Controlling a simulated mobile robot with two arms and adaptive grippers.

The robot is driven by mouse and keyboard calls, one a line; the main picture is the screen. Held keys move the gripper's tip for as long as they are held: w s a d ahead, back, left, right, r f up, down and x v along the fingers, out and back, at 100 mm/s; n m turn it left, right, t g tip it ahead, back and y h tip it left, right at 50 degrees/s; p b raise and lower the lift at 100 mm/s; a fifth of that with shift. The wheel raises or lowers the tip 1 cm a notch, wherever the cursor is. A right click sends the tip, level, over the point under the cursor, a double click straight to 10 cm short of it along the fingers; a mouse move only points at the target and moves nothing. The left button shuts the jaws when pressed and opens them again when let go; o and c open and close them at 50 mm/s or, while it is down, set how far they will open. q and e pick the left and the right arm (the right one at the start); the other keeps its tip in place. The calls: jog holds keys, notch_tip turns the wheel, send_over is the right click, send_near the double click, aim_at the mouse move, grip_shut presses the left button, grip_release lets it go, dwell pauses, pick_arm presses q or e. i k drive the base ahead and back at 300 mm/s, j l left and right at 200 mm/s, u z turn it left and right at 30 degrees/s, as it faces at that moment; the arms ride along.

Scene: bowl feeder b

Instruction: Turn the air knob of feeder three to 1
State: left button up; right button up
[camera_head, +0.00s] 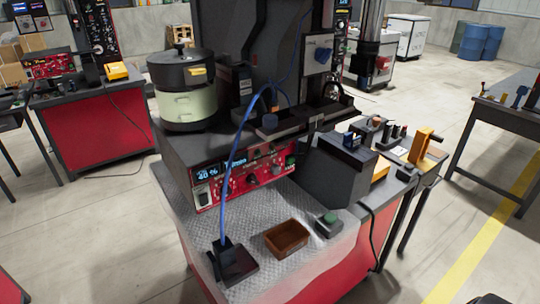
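The nearest feeder has a dark bowl (181,68) over a pale green drum (187,107). Its red control panel (240,173) carries lit blue displays, one seeming to read 40 %, and several small dark knobs (251,180). Another red panel (50,65) is on the far left bench. Neither gripper can be made out. A dark shape at the bottom right edge cannot be identified.
A blue hose (233,160) hangs before the panel to a black block (232,262). A brown tray (287,239) and a green-button box (328,224) lie on the metal ledge. A dark table (510,113) stands right; open floor (440,225) lies between.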

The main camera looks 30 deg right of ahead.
aim_at(276, 170)
jog(key=z, duration=0.75)
